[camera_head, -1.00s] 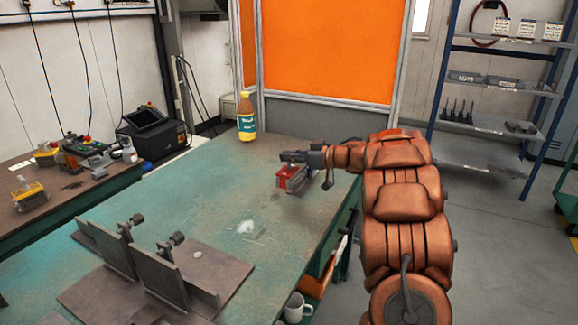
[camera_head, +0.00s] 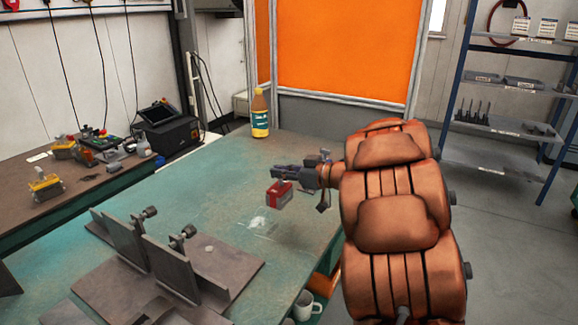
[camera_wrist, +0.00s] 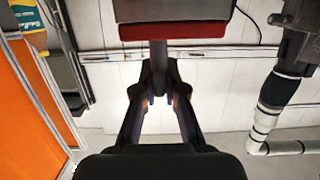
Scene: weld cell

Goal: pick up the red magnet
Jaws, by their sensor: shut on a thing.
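The red magnet (camera_head: 279,193) is a small red block with a grey part, seen over the green table (camera_head: 215,187) in the head view. In the wrist view, its red edge and grey body (camera_wrist: 178,31) fill the top middle, with a grey stem reaching down between my fingers. My gripper (camera_head: 290,177) is at the magnet in the head view. In the wrist view my gripper (camera_wrist: 158,78) is shut on the stem. Wall shows behind the magnet there, and it looks clear of the table; its exact height is hard to tell.
A bottle (camera_head: 260,114) stands at the table's far edge. A grey metal fixture with upright plates (camera_head: 168,269) takes up the near left. A white mug (camera_head: 306,307) is below the near table edge. An orange screen (camera_head: 345,45) stands behind; a shelf rack (camera_head: 500,125) is at right.

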